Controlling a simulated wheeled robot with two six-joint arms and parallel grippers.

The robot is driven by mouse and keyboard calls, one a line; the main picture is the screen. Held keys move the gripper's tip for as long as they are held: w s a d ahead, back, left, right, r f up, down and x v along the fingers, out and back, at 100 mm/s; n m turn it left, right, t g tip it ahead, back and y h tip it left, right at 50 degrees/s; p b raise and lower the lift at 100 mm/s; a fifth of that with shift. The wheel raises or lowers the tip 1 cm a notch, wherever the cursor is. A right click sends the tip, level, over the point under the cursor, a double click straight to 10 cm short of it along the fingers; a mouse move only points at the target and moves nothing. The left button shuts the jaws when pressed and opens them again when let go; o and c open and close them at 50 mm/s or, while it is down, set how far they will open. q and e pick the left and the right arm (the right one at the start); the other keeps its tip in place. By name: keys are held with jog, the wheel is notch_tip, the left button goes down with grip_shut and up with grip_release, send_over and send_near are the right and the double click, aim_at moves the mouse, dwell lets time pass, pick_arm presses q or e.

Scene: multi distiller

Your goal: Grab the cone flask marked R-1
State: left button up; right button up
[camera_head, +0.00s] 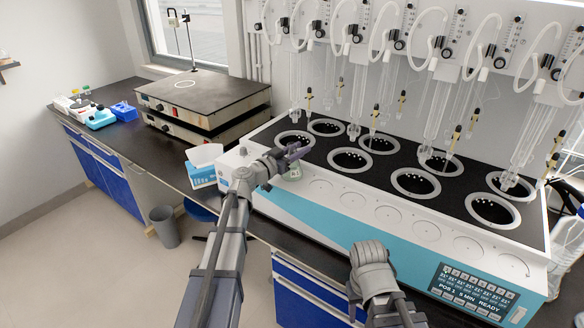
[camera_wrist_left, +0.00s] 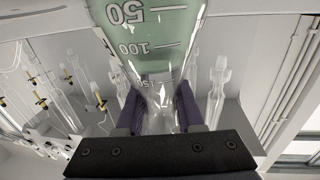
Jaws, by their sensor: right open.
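A clear cone flask (camera_head: 294,172) with a pale green lower part stands at the left front of the white-and-blue distiller, partly hidden by my left gripper (camera_head: 290,151). In the left wrist view the flask (camera_wrist_left: 155,45) fills the top middle, with marks 50, 100 and 150. The purple fingers of my left gripper (camera_wrist_left: 160,108) lie on both sides of its neck and look shut on it. No R-1 mark is readable. My right gripper (camera_head: 370,252) is at the distiller's front edge, open and apart from the flask; its fingertips are hard to make out.
The distiller (camera_head: 330,225) has several dark round wells, with glass tubes and hoses above. A tissue box (camera_head: 203,167) and a hot plate (camera_head: 204,92) sit on the dark bench to the left. A control panel (camera_head: 474,288) is at the right front. Floor at left is mostly clear.

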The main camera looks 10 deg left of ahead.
pick_arm(q)
grip_shut()
dwell(0.9)
